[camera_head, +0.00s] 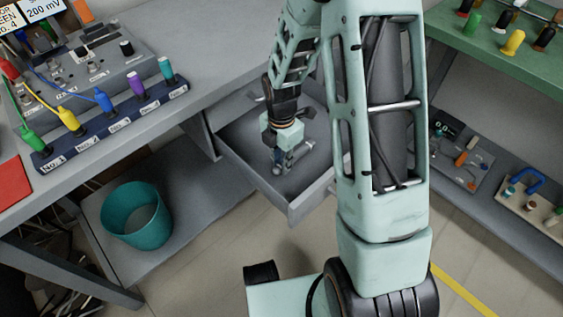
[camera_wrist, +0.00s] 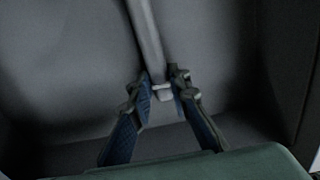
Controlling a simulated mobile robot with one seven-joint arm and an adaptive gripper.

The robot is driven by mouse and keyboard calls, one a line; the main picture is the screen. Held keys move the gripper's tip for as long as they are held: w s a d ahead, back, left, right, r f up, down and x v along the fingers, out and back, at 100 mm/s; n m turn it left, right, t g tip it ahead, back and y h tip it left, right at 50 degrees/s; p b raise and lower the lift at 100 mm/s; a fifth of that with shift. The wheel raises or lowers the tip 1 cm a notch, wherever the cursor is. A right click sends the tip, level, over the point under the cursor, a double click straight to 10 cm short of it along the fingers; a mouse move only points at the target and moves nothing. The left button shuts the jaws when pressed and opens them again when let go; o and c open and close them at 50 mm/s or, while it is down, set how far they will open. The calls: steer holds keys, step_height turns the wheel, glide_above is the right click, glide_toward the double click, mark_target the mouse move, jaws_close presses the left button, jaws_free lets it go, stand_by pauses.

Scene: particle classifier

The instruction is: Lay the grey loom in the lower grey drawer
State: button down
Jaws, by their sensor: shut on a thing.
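An open grey drawer (camera_head: 315,197) juts out from under the bench, in the middle of the head view. My gripper (camera_head: 279,168) is inside the drawer's outline, pointing down. It is shut on the grey loom (camera_head: 301,152), a slim grey bar partly hidden by the fingers. In the wrist view my gripper (camera_wrist: 162,88) has its fingertips on both sides of the near end of the loom (camera_wrist: 147,40), which runs up out of the picture. Grey drawer floor (camera_wrist: 70,60) lies behind it. I cannot tell whether the loom touches the floor.
A teal bin (camera_head: 135,215) stands on the low shelf at left. The grey bench (camera_head: 215,50) carries a dark blue strip (camera_head: 110,125) with coloured plugs and a control box. My arm hides the drawer's right side.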

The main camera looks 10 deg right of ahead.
steer(key=c, duration=1.8)
jaws_free()
steer(key=shift+f, duration=0.1)
step_height(320, 180, up, 12)
steer(key=p, duration=0.4)
